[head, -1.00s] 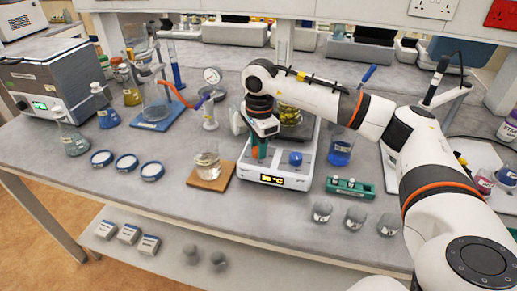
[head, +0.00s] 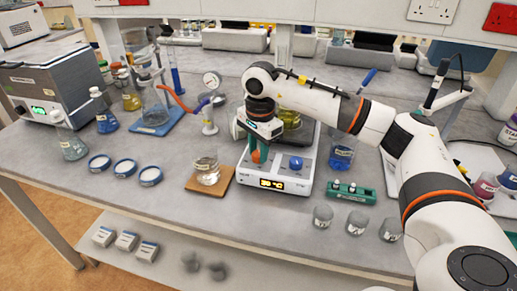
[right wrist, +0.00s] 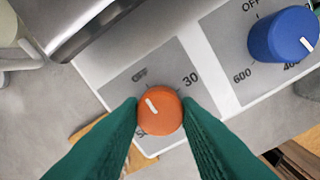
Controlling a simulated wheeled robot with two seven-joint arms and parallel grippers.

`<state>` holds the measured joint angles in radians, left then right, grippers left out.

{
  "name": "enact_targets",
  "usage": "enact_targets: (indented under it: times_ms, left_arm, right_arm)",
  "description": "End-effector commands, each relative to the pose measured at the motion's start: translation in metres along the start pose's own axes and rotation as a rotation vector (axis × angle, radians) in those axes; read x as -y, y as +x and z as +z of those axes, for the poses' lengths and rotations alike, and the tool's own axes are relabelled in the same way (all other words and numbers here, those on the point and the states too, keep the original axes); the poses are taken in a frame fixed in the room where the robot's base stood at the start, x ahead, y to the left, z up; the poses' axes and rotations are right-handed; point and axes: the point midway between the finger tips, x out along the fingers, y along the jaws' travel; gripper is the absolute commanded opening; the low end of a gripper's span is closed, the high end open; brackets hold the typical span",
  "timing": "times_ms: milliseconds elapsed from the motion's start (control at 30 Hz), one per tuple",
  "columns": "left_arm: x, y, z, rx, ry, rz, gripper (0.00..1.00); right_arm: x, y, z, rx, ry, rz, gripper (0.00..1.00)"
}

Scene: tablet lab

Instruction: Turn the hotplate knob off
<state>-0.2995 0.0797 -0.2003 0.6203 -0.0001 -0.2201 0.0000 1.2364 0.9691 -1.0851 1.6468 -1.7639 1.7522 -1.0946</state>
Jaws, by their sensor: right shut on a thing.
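The white hotplate (head: 273,181) stands on the bench with a lit display on its front. Its orange knob (right wrist: 160,110) is between the green fingers of my right gripper (right wrist: 163,112), which are shut on it from both sides. The knob's white mark points up-left, about toward the OFF label. A 30 label is printed to the right of the knob. In the head view my right gripper (head: 258,147) is at the left front of the hotplate and partly hides the knob. A blue knob (right wrist: 284,34) is beside it, untouched. My left gripper is not in view.
A beaker of clear liquid (head: 207,168) stands on a brown board left of the hotplate. A blue-liquid beaker (head: 342,153) and a green block (head: 350,191) are on its right. A glass vessel with yellow liquid (head: 289,122) is behind the gripper.

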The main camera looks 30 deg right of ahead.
Motion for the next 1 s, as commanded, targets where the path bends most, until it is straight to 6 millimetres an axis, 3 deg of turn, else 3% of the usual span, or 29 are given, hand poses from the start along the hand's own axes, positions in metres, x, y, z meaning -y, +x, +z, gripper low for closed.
enact_targets:
  times_ms: [33, 167, 533, 667, 1000]
  left_arm:
    - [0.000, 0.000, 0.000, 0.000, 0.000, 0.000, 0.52]
    - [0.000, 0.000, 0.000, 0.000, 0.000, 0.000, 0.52]
    - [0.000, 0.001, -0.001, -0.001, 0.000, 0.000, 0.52]
    - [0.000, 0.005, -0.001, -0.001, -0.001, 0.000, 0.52]
    - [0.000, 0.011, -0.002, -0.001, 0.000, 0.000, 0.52]
  right_arm:
    - [-0.001, -0.002, 0.000, 0.000, -0.001, 0.005, 0.32]
    - [-0.001, -0.001, 0.000, 0.000, 0.000, 0.004, 0.52]
    - [-0.001, -0.006, 0.000, 0.001, 0.000, 0.003, 0.52]
    - [-0.001, -0.025, 0.000, 0.000, -0.001, 0.005, 0.52]
    - [-0.001, -0.096, -0.001, -0.001, -0.001, 0.007, 0.52]
